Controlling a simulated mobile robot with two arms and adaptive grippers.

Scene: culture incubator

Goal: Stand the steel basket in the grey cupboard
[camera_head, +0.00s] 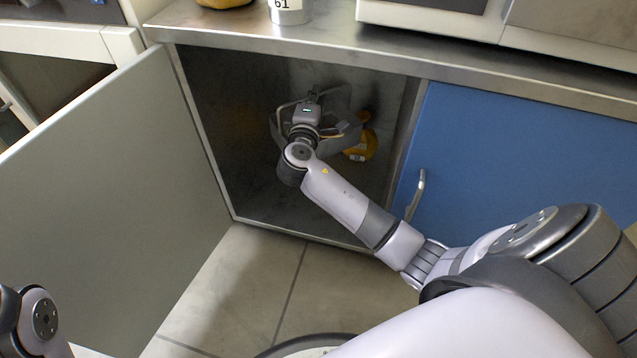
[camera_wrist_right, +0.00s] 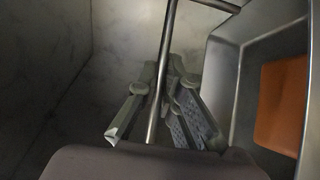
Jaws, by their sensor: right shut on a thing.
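The steel basket (camera_head: 338,101) is inside the open grey cupboard (camera_head: 220,150), in its upper middle part. Its handle shows in the right wrist view as a thin steel bar (camera_wrist_right: 171,35) running between the fingers. My right gripper (camera_wrist_right: 165,100) is shut on this handle. In the head view the right gripper (camera_head: 308,102) reaches in through the opening, and its fingertips are mostly hidden. I cannot tell whether the basket touches the cupboard floor. My left gripper is out of view; only part of the left arm shows at the lower left.
The grey door (camera_head: 110,190) stands wide open at left. A closed blue door (camera_head: 520,160) is at right. A steel counter (camera_head: 330,42) runs above, with a container (camera_head: 289,10) on it.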

